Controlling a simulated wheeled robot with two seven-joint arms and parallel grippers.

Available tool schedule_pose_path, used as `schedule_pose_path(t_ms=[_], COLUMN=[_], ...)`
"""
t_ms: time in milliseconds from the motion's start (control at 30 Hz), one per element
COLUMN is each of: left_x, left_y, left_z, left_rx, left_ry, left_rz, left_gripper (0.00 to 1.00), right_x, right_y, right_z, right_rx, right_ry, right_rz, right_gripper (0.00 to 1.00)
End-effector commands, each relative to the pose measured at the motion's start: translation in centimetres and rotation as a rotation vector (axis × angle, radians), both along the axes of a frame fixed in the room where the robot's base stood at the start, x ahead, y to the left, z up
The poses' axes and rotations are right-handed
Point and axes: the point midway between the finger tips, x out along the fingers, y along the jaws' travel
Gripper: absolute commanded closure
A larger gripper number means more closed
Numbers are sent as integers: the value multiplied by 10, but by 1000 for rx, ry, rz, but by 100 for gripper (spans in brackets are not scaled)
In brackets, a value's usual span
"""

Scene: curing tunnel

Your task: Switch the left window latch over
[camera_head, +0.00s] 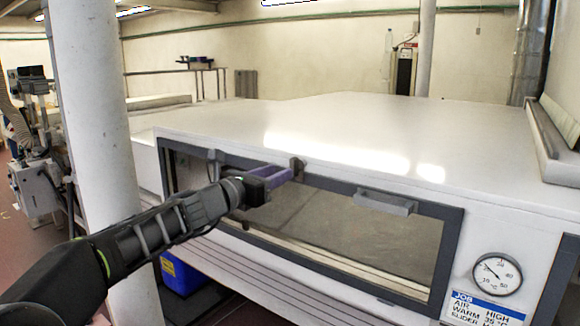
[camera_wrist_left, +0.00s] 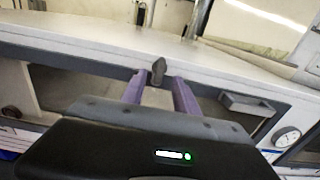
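A small dark latch (camera_head: 297,164) sits at the top edge of the window frame, where the frame meets the white top of the tunnel. In the left wrist view the latch (camera_wrist_left: 158,70) stands roughly upright, just beyond and between the fingertips. My left gripper (camera_head: 286,174) has purple fingers that point at the latch. In the wrist view the fingers (camera_wrist_left: 160,84) are apart with a gap between them, and nothing is held. Whether a finger touches the latch, I cannot tell. My right gripper is not in view.
A grey handle (camera_head: 385,202) juts from the frame to the right. A small grey piece (camera_head: 215,156) shows on the frame to the left, partly behind my arm. A white column (camera_head: 95,120) stands close on the left. A dial (camera_head: 497,274) is at the lower right. The tunnel top is clear.

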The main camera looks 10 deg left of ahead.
Motion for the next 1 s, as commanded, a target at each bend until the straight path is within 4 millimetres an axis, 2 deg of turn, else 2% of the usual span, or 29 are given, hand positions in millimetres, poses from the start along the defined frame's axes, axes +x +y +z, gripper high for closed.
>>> schedule_pose_path(t_ms=[333,467,700,1000], left_x=[48,55,56,55], left_y=[-20,-22,-22,-22], left_z=[2,1,0,0], left_rx=[0,1,1,1], left_ry=[1,0,0,0], left_rz=[-1,0,0,0], left_gripper=[64,64,64,87], right_x=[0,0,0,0], right_y=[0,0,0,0], right_z=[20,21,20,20], right_rx=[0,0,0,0], right_ry=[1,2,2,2], right_rz=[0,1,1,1], right_gripper=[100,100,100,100])
